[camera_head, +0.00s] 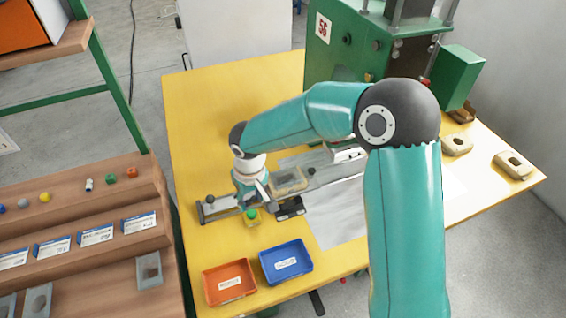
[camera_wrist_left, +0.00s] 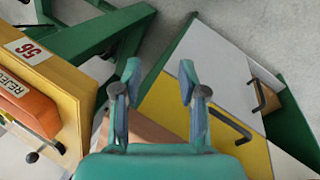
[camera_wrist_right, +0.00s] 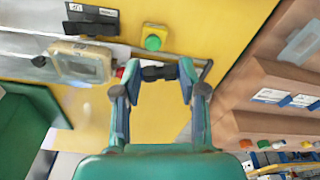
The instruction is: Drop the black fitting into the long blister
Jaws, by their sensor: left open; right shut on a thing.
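My right gripper (camera_wrist_right: 158,82) is shut on the black fitting (camera_wrist_right: 153,73), which sits between its fingertips in the right wrist view. In the head view the right gripper (camera_head: 250,192) is low over the left part of the table; I cannot make out the fitting there. A clear, tan-edged blister (camera_head: 288,181) sits on the metal rail, just right of the gripper. It also shows left of the fingers in the right wrist view (camera_wrist_right: 80,64). I cannot tell whether it is the long one. My left gripper (camera_wrist_left: 158,90) is open and empty, and out of the head view.
A green button on a yellow box (camera_head: 251,216) stands close to the right gripper. Orange (camera_head: 230,282) and blue (camera_head: 286,262) trays lie at the table's front. A green press (camera_head: 345,45) stands at the back. Wooden shelves (camera_head: 90,235) flank the table's left.

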